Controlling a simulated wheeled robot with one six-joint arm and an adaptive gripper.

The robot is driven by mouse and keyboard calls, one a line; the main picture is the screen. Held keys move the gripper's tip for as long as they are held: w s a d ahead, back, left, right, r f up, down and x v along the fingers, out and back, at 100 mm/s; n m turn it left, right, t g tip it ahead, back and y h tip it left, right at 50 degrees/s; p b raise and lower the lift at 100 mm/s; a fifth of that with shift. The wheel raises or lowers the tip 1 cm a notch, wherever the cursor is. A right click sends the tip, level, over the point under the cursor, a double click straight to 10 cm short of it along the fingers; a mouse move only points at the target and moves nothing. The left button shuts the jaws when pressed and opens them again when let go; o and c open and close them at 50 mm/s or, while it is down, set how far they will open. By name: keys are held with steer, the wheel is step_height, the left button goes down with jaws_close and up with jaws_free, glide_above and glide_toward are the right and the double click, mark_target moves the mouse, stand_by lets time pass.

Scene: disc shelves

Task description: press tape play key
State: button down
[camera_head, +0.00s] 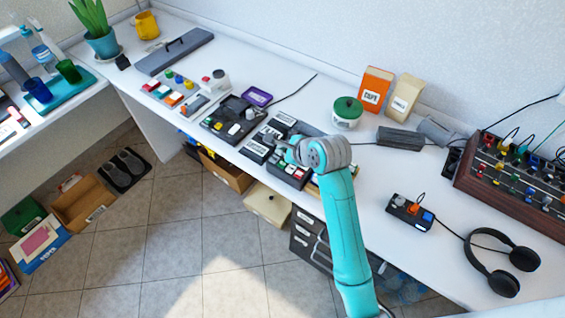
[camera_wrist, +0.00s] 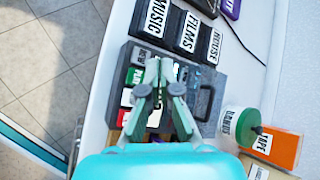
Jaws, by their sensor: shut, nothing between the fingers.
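The tape machine is a dark grey box (camera_wrist: 208,97) on the white desk, under my gripper in the wrist view. In the head view my gripper (camera_head: 281,147) hides part of the machine (camera_head: 289,172).
A green-lidded jar (camera_head: 347,114) and an orange box (camera_head: 375,90) stand behind. Headphones (camera_head: 503,283) and a mixer (camera_head: 510,175) are at right.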

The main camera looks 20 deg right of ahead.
mark_target(284, 165)
steer(key=shift+f, duration=1.75)
steer(key=shift+f, duration=0.1)
steer(key=shift+f, duration=0.35)
steer(key=shift+f, duration=0.4)
stand_by(0.7)
steer(key=shift+r, duration=0.15)
stand_by(0.3)
steer(key=shift+r, duration=0.7)
steer(key=shift+r, duration=0.1)
steer(key=shift+r, duration=2.4)
